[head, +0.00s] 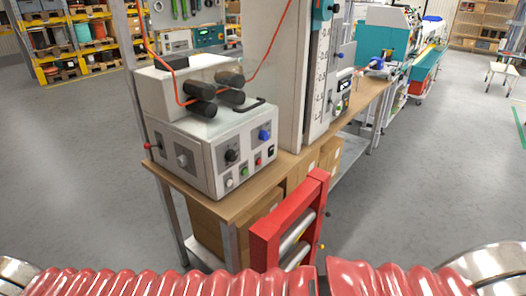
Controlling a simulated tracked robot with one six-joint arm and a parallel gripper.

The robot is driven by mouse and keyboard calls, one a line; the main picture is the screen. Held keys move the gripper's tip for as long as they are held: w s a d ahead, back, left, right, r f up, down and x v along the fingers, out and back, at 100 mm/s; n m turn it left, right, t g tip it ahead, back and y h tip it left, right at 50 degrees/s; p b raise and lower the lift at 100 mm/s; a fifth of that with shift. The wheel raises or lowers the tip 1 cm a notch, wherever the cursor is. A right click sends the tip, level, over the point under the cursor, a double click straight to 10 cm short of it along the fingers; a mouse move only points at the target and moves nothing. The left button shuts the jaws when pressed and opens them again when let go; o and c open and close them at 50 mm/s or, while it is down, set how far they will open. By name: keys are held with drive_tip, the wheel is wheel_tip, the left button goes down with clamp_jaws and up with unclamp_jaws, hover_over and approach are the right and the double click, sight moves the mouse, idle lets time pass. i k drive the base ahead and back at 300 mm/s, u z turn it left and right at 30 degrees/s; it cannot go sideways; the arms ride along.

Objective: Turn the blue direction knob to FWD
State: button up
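The blue direction knob (264,134) sits at the upper right of the front panel of a light grey machine (190,150) on a wooden-topped bench. The knob is small in the head view. I cannot read its labels or tell which way it points. Nothing touches or covers it. My gripper is not in view, so I cannot tell whether it is open or shut.
Black rollers (203,90) with an orange cable stand on top. A red frame (288,222) stands before the bench (218,211). Floor on the left is clear.

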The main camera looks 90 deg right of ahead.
sight(264, 136)
drive_tip(key=z, duration=2.85)
